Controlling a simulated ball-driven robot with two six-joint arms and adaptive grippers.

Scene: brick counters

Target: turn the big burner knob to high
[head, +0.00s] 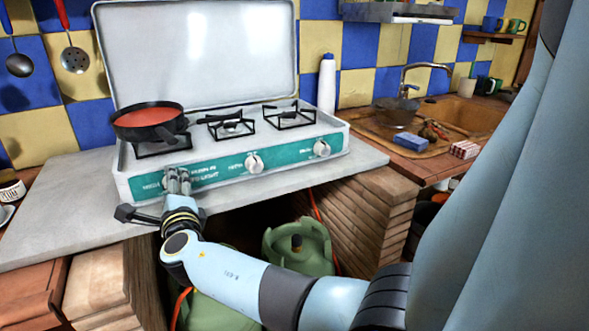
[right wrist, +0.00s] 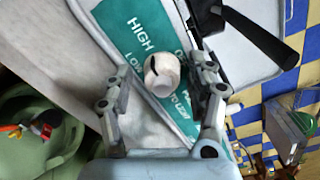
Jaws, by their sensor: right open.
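The big burner knob (right wrist: 162,75) is a round, off-white knob with a dark mark, on the stove's green panel (right wrist: 122,22) beside the printed word HIGH. In the right wrist view it sits between the two open fingers of my right gripper (right wrist: 158,88), with a gap visible on both sides. In the head view my right gripper (head: 178,181) is at the left end of the stove front and hides that knob. Two other white knobs, the middle one (head: 254,163) and the right one (head: 321,148), are uncovered. My left gripper is not in view.
The white stove (head: 333,128) stands on a grey counter (head: 62,212) with its lid raised. A black pan with red contents (head: 150,116) sits on the left burner, its handle toward the front. Green gas bottles (head: 297,246) stand below. A sink (head: 470,115) is at right.

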